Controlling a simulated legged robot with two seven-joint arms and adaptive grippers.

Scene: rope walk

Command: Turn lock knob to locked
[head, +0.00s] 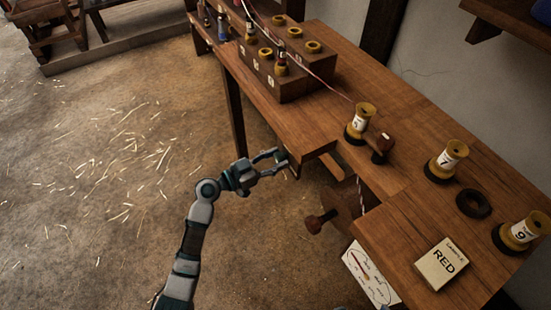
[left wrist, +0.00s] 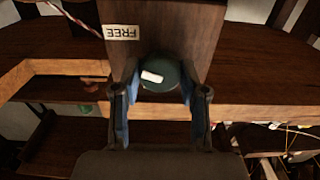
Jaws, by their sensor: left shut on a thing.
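The lock knob (left wrist: 166,82) is round and dark green with a white mark on its face, in the left wrist view. It sits on a dark wooden panel (left wrist: 160,28) with a label reading FREE (left wrist: 122,32), upside down in that view. The white mark lies nearly crosswise, slightly tilted. My left gripper (left wrist: 158,96) has its blue pads on both sides of the knob and is shut on it. In the head view my left gripper (head: 281,160) is at the bench's front edge, where I cannot make out the knob. No LOCKED label is visible. My right gripper is not in view.
The wooden bench (head: 400,180) holds numbered spools, such as spool 7 (head: 446,160), a dark ring (head: 473,203) and a RED card (head: 442,264). A wooden crank (head: 318,222) and a dial plate (head: 369,275) are below its front. Open floor lies left.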

